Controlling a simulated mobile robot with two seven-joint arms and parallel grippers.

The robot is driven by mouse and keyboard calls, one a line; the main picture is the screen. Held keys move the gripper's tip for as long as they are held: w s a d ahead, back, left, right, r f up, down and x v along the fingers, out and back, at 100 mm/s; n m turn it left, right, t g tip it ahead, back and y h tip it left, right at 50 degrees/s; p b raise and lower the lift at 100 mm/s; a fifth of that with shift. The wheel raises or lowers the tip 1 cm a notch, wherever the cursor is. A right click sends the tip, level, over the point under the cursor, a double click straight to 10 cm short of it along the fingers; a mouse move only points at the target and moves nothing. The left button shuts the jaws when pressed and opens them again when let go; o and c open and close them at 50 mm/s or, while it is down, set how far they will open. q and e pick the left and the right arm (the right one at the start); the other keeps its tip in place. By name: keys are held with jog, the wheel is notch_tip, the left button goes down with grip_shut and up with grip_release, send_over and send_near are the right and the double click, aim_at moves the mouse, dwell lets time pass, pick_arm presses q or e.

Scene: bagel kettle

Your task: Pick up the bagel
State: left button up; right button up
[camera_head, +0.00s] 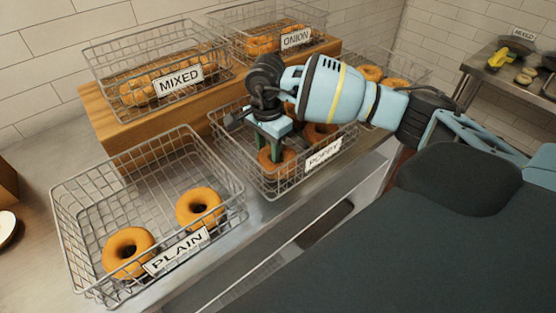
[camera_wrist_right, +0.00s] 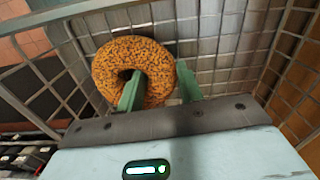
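In the head view my right gripper (camera_head: 270,148) reaches down into the wire basket labelled POPPY (camera_head: 323,157), over a seeded bagel (camera_head: 287,160). The right wrist view shows this dark-speckled bagel (camera_wrist_right: 108,70) close up beside the basket's wire mesh. One green finger of the gripper (camera_wrist_right: 158,85) is in the bagel's hole, the other just outside its right edge. The fingers are apart, with the bagel's ring between them, and I see no clear grip. My left gripper is not in view.
The PLAIN basket (camera_head: 148,170) at front left holds two plain bagels. Baskets labelled MIXED (camera_head: 127,50) and ONION (camera_head: 237,52) stand on a wooden riser (camera_head: 140,140) behind. Another bagel basket (camera_head: 425,75) is at the right. A metal counter (camera_head: 480,68) stands at far right.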

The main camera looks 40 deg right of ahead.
aim_at(268, 149)
jog(key=shift+c, duration=1.2)
jog(key=shift+r, duration=0.1)
notch_tip(268, 149, up, 10)
